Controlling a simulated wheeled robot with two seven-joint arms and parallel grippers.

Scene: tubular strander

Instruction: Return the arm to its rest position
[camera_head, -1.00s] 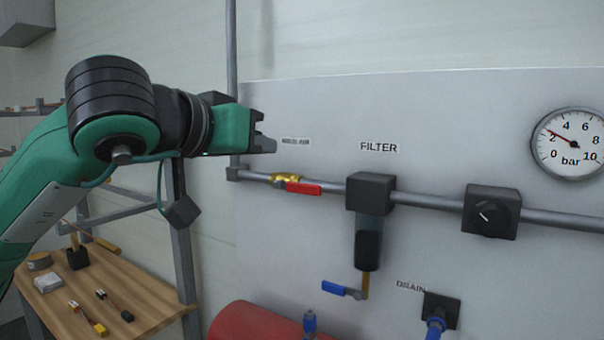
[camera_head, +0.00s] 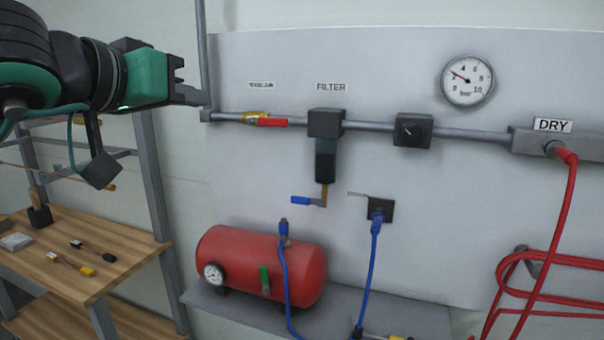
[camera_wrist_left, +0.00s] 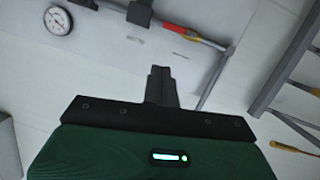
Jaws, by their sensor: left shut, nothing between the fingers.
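My left arm comes in from the upper left in the head view. It is green and black. Its left gripper (camera_head: 190,95) is shut and empty, in front of the upper left part of the grey panel, left of the red-handled valve (camera_head: 265,121). In the left wrist view the shut fingers (camera_wrist_left: 160,85) point toward the panel, with the red valve handle (camera_wrist_left: 180,32) beyond them, apart from the fingers. My right gripper does not show in either view.
A pipe with a filter (camera_head: 325,125), a black regulator knob (camera_head: 412,130) and a gauge (camera_head: 467,81) runs along the panel. A red tank (camera_head: 285,262) sits on a shelf below. A wooden workbench (camera_head: 100,265) with tools stands at left. A red hose (camera_head: 568,200) hangs at right.

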